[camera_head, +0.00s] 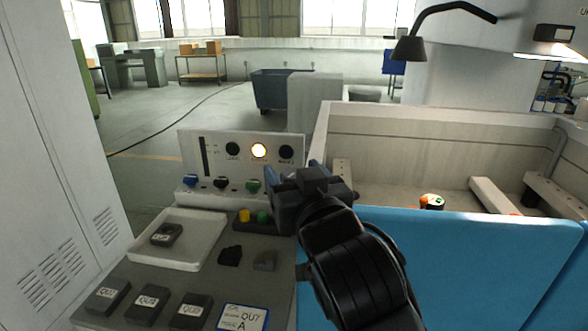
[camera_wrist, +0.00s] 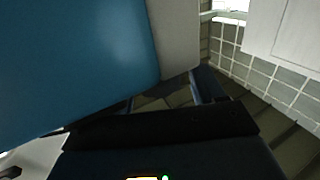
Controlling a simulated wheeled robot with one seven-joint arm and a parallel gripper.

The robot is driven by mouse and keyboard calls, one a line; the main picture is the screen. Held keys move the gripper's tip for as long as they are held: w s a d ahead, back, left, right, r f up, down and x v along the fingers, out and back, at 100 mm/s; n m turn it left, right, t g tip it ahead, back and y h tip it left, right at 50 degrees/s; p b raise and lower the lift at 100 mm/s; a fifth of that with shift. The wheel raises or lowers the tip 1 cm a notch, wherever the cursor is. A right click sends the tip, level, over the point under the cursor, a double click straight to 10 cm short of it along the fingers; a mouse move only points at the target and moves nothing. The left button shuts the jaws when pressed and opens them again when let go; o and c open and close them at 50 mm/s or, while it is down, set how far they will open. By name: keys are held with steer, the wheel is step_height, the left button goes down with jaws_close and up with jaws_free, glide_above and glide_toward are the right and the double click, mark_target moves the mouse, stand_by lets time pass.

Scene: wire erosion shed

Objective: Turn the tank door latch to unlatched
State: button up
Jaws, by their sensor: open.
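The tank's blue front panel (camera_head: 470,262), which looks like the tank door, stands at the right in the head view. A blue surface (camera_wrist: 75,60) fills the upper left of the wrist view. I cannot make out a latch in either view; my arm covers the panel's left end. My gripper (camera_head: 294,176) is in front of the tank's left corner, beside the control panel, with its fingers pointing away. In the wrist view my gripper (camera_wrist: 168,98) is open, with nothing visible between its fingers. I cannot tell whether it touches the tank.
A control panel (camera_head: 190,150) with lamps and several coloured knobs stands left of my gripper. Below it, a grey bench holds a white tray (camera_head: 150,238), dark labelled blocks (camera_head: 148,303) and a sign (camera_head: 242,318). A white cabinet (camera_head: 45,170) bounds the left. Open floor lies beyond.

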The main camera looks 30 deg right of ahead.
steer(key=shift+w, duration=0.15)
steer(key=shift+c, duration=0.5)
steer(key=c, duration=0.8)
steer(key=shift+c, duration=0.2)
steer(key=shift+f+m+h+b, duration=0.15)
steer(key=shift+m+h+b, duration=0.15)
steer(key=shift+h+b, duration=0.35)
steer(key=m+g+h+b, duration=0.1)
steer(key=m+h+b, duration=0.1)
steer(key=b, duration=0.1)
steer(key=shift+f, duration=0.15)
steer(key=m+g+h+b, duration=0.3)
steer(key=h+b, duration=0.2)
steer(key=shift+m, duration=0.3)
steer(key=m+g+h+b, duration=0.3)
steer(key=g+h, duration=0.1)
steer(key=shift+m+g+b, duration=0.3)
steer(key=shift+b, duration=0.1)
steer(key=shift+r+m+g+h+b, duration=0.1)
steer(key=shift+m+g+h+b, duration=0.55)
steer(key=shift+m+g, duration=0.6)
steer(key=shift+r+m+g+h+b, duration=0.1)
steer(key=shift+m+g+h+b, duration=0.5)
steer(key=shift+g, duration=1.05)
steer(key=shift+m+g, duration=0.3)
steer(key=shift+m, duration=0.05)
